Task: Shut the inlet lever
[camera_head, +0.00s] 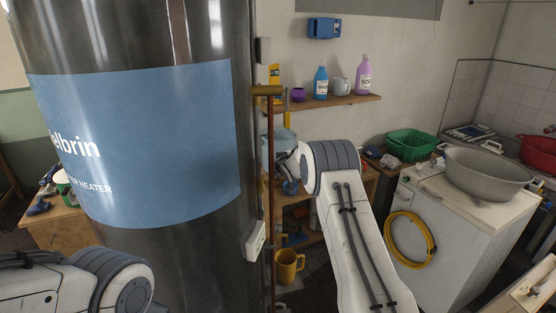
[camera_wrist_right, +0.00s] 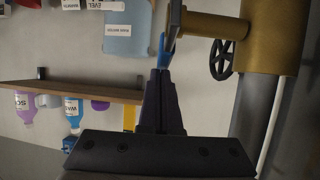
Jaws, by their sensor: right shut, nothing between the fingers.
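The brass valve (camera_head: 266,90) is on the copper pipe beside the tall dark water heater (camera_head: 150,150). In the right wrist view the brass valve stem (camera_wrist_right: 215,25) enters from the right, and the lever's blue grip (camera_wrist_right: 164,48) lies just beyond my fingertips. My right gripper (camera_wrist_right: 160,76) is shut and empty, its tips close to the grip; I cannot tell whether they touch. In the head view my right wrist (camera_head: 292,163) is below the lever, and the fingers are not clear. My left gripper is out of view.
A wall shelf (camera_head: 340,101) with bottles and a mug is behind the valve. A black handwheel (camera_wrist_right: 221,60) is near the brass body. A yellow jug (camera_head: 288,266) is low by the pipe. A white washing machine (camera_head: 455,225) with a grey tub (camera_head: 487,172) stands at right.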

